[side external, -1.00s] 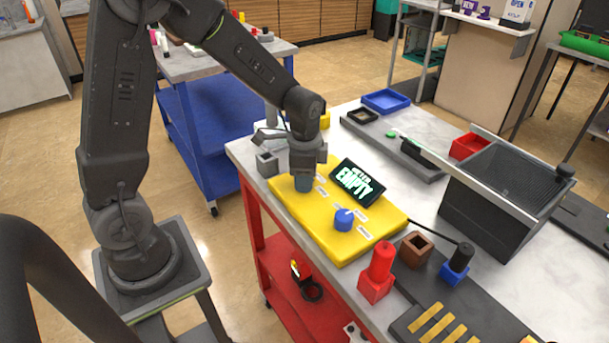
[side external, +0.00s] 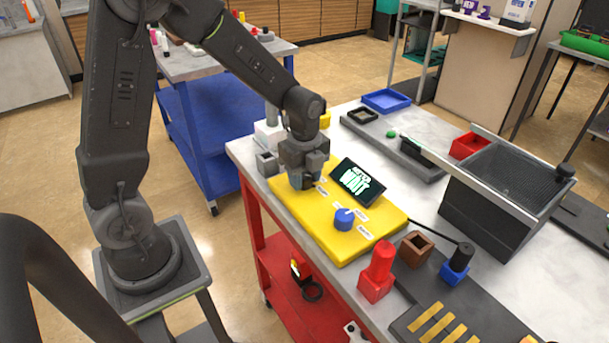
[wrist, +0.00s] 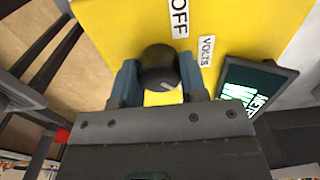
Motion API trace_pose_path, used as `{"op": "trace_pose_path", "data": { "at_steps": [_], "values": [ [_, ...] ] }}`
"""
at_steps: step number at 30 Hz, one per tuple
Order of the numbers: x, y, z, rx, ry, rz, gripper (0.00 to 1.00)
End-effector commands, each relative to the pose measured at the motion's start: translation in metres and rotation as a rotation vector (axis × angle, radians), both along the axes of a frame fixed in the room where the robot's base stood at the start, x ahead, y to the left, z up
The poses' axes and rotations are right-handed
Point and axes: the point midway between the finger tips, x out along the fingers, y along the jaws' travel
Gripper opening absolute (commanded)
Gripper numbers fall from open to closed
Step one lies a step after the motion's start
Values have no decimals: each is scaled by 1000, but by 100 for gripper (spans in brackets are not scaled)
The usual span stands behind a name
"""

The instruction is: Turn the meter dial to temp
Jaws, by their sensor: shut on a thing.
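The meter is a yellow panel (side external: 318,223) on the table; it also fills the upper wrist view (wrist: 120,25). A black dial (wrist: 157,64) with a white pointer line sits between the blue-grey fingers of my gripper (wrist: 158,78). My gripper is shut on this dial, one finger on each side. The pointer line slants to the lower right in the wrist view. Labels OFF (wrist: 179,17) and VOLTS (wrist: 206,51) are readable; no temp label can be read. In the side view my gripper (side external: 303,183) covers most of the dial. The tilted black screen (side external: 357,182) reads METER WAIT.
A blue knob (side external: 343,219) stands on the panel's near part. A red block (side external: 377,274), a brown open box (side external: 416,249) and a blue-based black plug (side external: 457,262) stand to the right. A grey block (side external: 267,163) stands left of the panel.

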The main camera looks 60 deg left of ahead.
Motion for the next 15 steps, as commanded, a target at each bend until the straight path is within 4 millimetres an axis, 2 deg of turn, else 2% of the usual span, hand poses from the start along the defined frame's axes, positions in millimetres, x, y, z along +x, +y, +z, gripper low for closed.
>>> {"op": "trace_pose_path", "data": {
  "at_steps": [6, 15],
  "values": [
    [-1, 1, 0, 2, 2, -108, 16],
    [-1, 1, 0, 2, 1, -169, 16]
  ]
}}
